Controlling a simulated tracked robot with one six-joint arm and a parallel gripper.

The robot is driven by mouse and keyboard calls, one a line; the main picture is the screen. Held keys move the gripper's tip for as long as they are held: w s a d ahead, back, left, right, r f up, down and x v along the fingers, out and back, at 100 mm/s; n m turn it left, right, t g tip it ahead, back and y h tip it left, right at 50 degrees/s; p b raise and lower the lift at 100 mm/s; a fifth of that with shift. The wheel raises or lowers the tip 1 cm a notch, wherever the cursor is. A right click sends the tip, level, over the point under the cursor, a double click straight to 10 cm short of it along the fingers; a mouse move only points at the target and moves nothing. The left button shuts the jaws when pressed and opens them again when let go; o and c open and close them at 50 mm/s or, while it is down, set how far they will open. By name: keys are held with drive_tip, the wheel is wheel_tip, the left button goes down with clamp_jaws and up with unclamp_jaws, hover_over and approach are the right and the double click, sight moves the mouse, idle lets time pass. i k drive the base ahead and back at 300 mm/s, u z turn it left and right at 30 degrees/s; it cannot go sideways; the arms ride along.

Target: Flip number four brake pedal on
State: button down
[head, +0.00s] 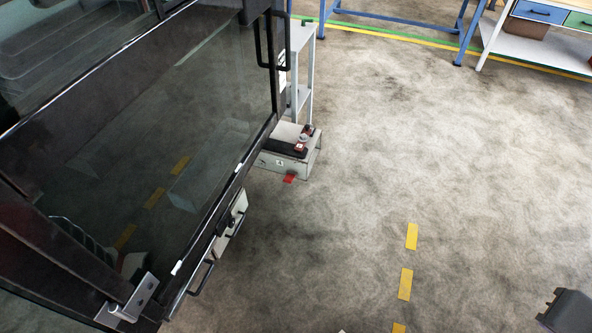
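A small red tab (290,179), which looks like a pedal, sticks out low at the front of a light grey box (303,166) beside the cab. Small dark markings show on the box's front face, but I cannot read a number four for certain. I cannot tell whether the tab is up or down. No other pedal is clearly visible. My gripper is not in view.
The dark cab (130,130) with large glass panes fills the left. A handle (202,278) projects from its lower edge. A grey frame (303,65) stands behind the box.

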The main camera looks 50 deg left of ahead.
sight(289, 179)
drive_tip(key=z, duration=0.05)
drive_tip(key=i, duration=1.85)
drive_tip(key=u, duration=3.7)
